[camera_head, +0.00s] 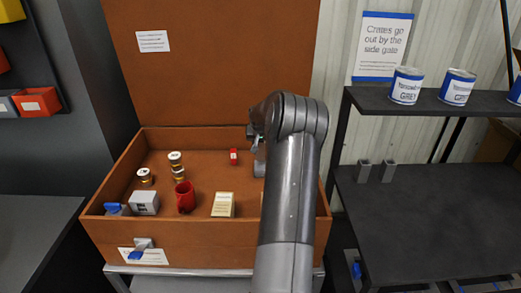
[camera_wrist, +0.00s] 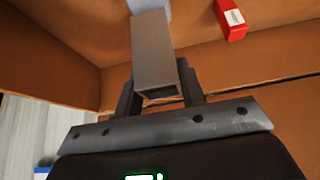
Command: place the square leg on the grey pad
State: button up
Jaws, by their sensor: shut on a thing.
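My gripper (camera_wrist: 160,84) is shut on the square leg (camera_wrist: 152,45), a grey square bar, in the wrist view. The leg sticks out between the two dark fingers, away from the camera. A pale blue-grey patch (camera_wrist: 152,5) shows at the leg's far end, cut by the top edge; I cannot tell whether it is the grey pad or whether the leg touches it. In the head view my gripper (camera_head: 254,135) is mostly hidden behind my arm, over the right part of the brown crate. A small grey piece (camera_head: 259,168) shows beside my arm; I cannot tell what it is.
The crate (camera_head: 95,205) holds a red box (camera_head: 234,157), a red mug (camera_head: 185,197), small tins (camera_head: 176,165), a white box (camera_head: 145,203) and a cream box (camera_head: 223,205). Two grey square tubes (camera_head: 364,171) stand on the right shelf (camera_head: 430,220), which has free room.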

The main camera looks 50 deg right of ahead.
jog(key=shift+f, duration=1.55)
jog(key=o, duration=1.1)
jog(key=shift+f, duration=0.15)
jog(key=shift+c, duration=0.2)
jog(key=shift+r, duration=0.25)
jog(key=v, duration=1.2)
